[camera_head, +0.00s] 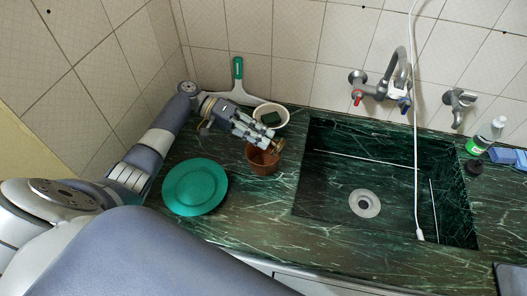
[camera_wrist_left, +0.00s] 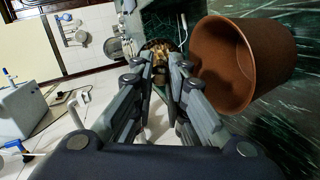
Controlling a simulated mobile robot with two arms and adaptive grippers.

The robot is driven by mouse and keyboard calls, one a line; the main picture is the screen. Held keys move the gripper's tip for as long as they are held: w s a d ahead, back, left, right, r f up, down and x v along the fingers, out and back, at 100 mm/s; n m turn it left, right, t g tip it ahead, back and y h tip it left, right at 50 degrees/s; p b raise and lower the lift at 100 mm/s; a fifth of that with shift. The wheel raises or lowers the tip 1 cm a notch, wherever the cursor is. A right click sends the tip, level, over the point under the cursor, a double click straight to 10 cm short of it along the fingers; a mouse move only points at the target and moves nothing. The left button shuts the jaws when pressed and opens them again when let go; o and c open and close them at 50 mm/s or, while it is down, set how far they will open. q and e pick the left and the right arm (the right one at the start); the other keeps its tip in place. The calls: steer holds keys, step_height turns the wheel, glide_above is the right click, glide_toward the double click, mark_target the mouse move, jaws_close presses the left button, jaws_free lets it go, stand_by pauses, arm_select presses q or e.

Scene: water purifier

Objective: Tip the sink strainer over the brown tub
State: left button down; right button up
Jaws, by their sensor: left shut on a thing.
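The sink strainer (camera_head: 278,145), small and brownish-gold, is held at the tips of my left gripper (camera_head: 264,141). The wrist view shows the strainer (camera_wrist_left: 157,48) between the fingertips, partly hidden by them. The brown tub (camera_head: 262,163) stands upright on the counter left of the sink. My left gripper is over the tub's back rim, and the strainer shows near its right rim in the head view. In the wrist view the tub (camera_wrist_left: 262,70) is right of the fingers, its mouth turned toward them. I cannot tell whether the strainer is tilted. My right gripper is not in view.
A green plate (camera_head: 195,187) lies left of the tub. A white bowl (camera_head: 270,112) with a dark green sponge stands behind it. The sink (camera_head: 325,192) with its drain (camera_head: 364,203) is to the right, below the tap (camera_head: 392,85). A white hose (camera_head: 415,150) hangs into the sink.

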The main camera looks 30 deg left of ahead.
arm_select(q)
steer(key=a+h+b, duration=0.1)
steer(key=h+b, duration=0.1)
steer(key=b, duration=0.2)
steer(key=a+f+h+b, duration=0.1)
steer(key=a+h+b, duration=0.1)
steer(key=b, duration=0.2)
steer(key=shift+f+t+b, duration=0.2)
steer(key=shift+t+b, duration=0.1)
steer(key=shift+b, duration=0.05)
stand_by(1.5)
steer(key=shift+a+r+n+h+b, duration=0.15)
steer(key=shift+r+n+h+b, duration=0.2)
steer(key=shift+h+b, duration=0.4)
steer(key=shift+f+b, duration=0.15)
steer(key=shift+b, duration=0.25)
steer(key=shift+a+f+h+b, duration=0.1)
steer(key=shift+f+h+b, duration=0.2)
steer(key=shift+h+b, duration=0.65)
